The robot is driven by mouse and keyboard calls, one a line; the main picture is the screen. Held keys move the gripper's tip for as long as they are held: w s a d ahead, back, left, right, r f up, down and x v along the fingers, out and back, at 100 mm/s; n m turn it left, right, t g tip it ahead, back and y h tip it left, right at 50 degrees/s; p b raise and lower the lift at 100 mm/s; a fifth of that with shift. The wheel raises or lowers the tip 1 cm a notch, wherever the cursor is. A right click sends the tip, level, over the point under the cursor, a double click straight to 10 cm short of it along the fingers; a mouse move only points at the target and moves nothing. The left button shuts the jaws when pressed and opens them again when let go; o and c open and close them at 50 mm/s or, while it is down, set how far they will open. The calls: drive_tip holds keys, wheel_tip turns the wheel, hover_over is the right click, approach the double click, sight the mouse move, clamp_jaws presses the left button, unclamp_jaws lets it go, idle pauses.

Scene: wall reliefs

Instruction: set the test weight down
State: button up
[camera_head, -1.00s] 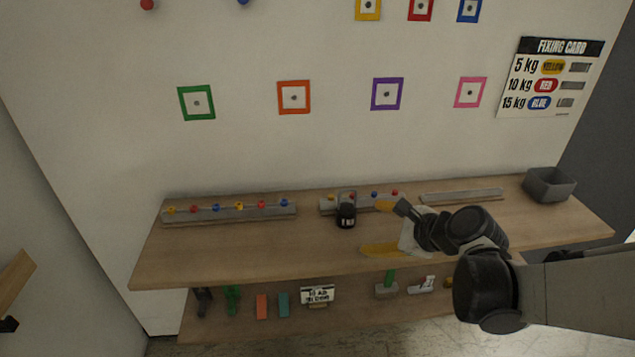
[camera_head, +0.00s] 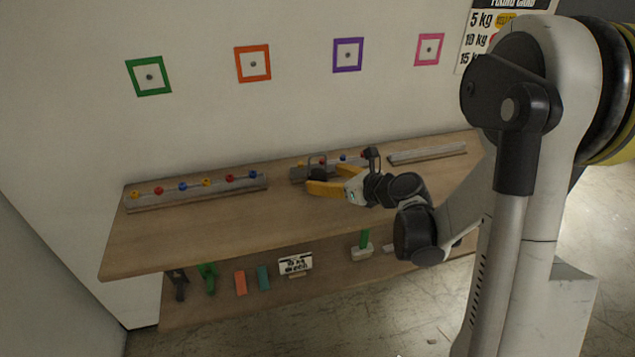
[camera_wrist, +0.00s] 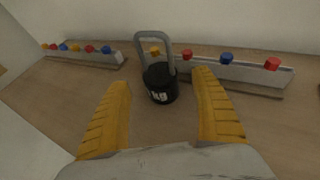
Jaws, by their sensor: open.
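The test weight is a dark cylinder with a grey loop handle and partly readable "kg" lettering. In the wrist view the test weight (camera_wrist: 161,84) stands upright on the wooden bench top. My gripper (camera_wrist: 162,79) is open, its yellow fingers spread to the left and right of the weight, with gaps showing on both sides. In the head view my gripper (camera_head: 322,178) is low over the bench, reaching in from the right. The weight (camera_head: 316,170) is small there and largely hidden by a finger.
Behind the weight is a short rail with coloured pegs (camera_wrist: 240,71). A longer peg rail (camera_head: 197,191) lies to the left, and a bare rail (camera_head: 428,153) to the right. The bench top (camera_head: 200,235) is clear in front. A lower shelf holds small items.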

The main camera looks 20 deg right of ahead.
sight(318, 172)
drive_tip(key=b+x, duration=0.1)
drive_tip(key=x, duration=0.3)
drive_tip(key=shift+s, duration=0.1)
drive_tip(key=c, duration=1.5)
drive_tip(key=shift+r, duration=0.15)
drive_tip(key=shift+r+p, duration=0.85)
drive_tip(key=shift+r, duration=0.6)
drive_tip(key=s+d+r+p, duration=0.45)
drive_tip(key=d+r, duration=0.35)
drive_tip(key=d, duration=0.3)
drive_tip(key=s+a, duration=0.1)
drive_tip(key=a, duration=0.2)
drive_tip(key=s+a+m+h, duration=0.1)
drive_tip(key=s+a, duration=0.1)
drive_tip(key=a, duration=0.2)
drive_tip(key=s+a+r+m+t+h, duration=0.1)
drive_tip(key=a, duration=0.3)
drive_tip(key=shift+s+r, duration=0.15)
drive_tip(key=shift+s, duration=0.15)
